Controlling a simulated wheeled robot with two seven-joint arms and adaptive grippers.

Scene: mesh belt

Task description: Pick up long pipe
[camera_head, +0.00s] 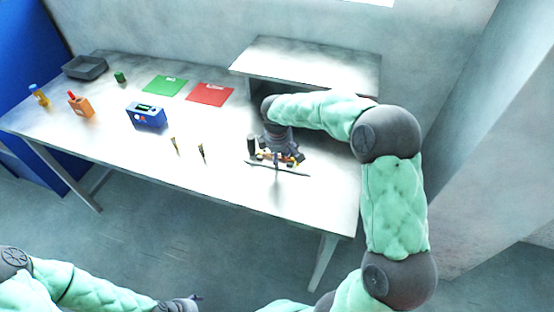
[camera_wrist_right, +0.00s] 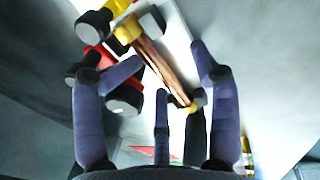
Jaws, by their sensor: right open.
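A copper-brown pipe with yellow ends (camera_wrist_right: 165,65) lies slantwise between the fingers of my right gripper (camera_wrist_right: 150,72) in the right wrist view. I take it to be the long pipe. The fingers stand apart on either side, and I see no clear grip on it. In the head view my right gripper (camera_head: 278,158) is low over the front right of the table and hides most of what lies under it. My left gripper (camera_head: 188,302) is at the bottom edge, away from the table, too small to read.
Red and black parts (camera_wrist_right: 122,95) lie beside the pipe. On the table (camera_head: 225,175) are two small slim items (camera_head: 201,153), a blue box (camera_head: 147,116), an orange container (camera_head: 80,106), a grey tray (camera_head: 85,67), green (camera_head: 165,86) and red mats (camera_head: 210,94). A raised shelf (camera_head: 300,62) stands behind the right arm.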

